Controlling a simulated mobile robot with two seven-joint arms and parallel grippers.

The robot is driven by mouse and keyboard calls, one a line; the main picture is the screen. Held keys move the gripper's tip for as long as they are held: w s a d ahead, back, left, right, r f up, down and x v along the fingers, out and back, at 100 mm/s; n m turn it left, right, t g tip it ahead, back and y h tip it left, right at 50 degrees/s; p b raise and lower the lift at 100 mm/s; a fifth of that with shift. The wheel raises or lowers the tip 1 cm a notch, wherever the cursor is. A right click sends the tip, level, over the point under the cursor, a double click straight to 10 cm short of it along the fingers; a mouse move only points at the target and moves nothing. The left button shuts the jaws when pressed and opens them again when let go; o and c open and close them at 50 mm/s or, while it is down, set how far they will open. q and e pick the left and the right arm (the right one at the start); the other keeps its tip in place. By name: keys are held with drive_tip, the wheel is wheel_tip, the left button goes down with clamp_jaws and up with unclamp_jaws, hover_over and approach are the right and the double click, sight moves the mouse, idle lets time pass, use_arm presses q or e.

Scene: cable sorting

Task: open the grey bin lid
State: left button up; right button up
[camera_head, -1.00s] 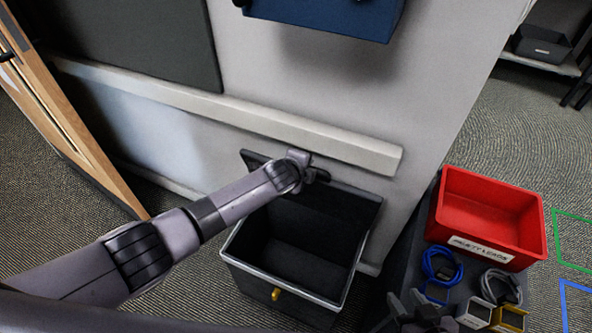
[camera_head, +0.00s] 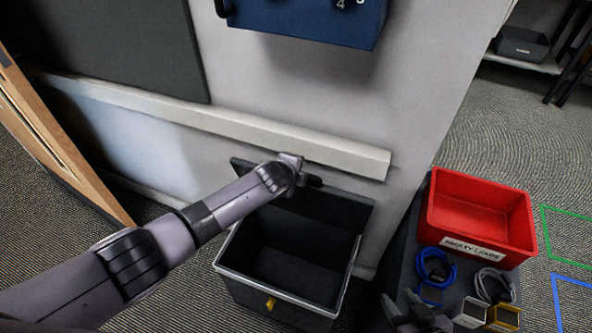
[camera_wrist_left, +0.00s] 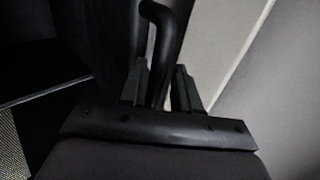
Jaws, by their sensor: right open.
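The grey bin (camera_head: 227,261) stands on the floor against the wall, with a yellow tab on its front and a dark, empty-looking inside. Its dark lid (camera_head: 340,208) is raised at the back edge, leaning toward the wall. My left gripper (camera_head: 305,178) is at the lid's upper part, its fingers hard to see there. In the left wrist view its two fingers (camera_wrist_left: 160,78) stand apart on either side of a dark curved bar (camera_wrist_left: 154,28); a firm grip on it cannot be made out. My right gripper (camera_head: 403,303) is open at the bottom, beside the cables.
A red labelled bin (camera_head: 485,244) stands on a dark surface at right, with a blue cable (camera_head: 436,268), a grey cable (camera_head: 494,285) and small boxes near it. A wall ledge (camera_head: 250,128) runs behind the lid. A blue box (camera_head: 305,25) is above.

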use_arm(q)
drive_tip(key=shift+s+a+f, duration=0.1)
drive_tip(key=shift+s+f, duration=0.15)
drive_tip(key=shift+f, duration=0.15)
drive_tip(key=p+v, duration=0.3)
drive_tip(key=v, duration=0.4)
drive_tip(key=shift+w+r, duration=0.2)
drive_tip(key=shift+r, duration=0.25)
drive_tip(key=s+f+n+h, duration=0.1)
drive_tip(key=s+f+n, duration=0.1)
drive_tip(key=s+n, duration=0.3)
drive_tip(key=s+f+n+h, duration=0.1)
drive_tip(key=s+f+n, duration=0.25)
drive_tip(key=s, duration=0.45)
drive_tip(key=s+a+n+t+y, duration=0.1)
drive_tip(key=s+a+n+y, duration=0.2)
drive_tip(key=s+a+n, duration=0.8)
drive_tip(key=s+a+r, duration=0.1)
drive_tip(key=s+a, duration=0.1)
drive_tip(key=a, duration=0.4)
drive_tip(key=shift+s+t, duration=0.2)
drive_tip(key=shift+t, duration=0.1)
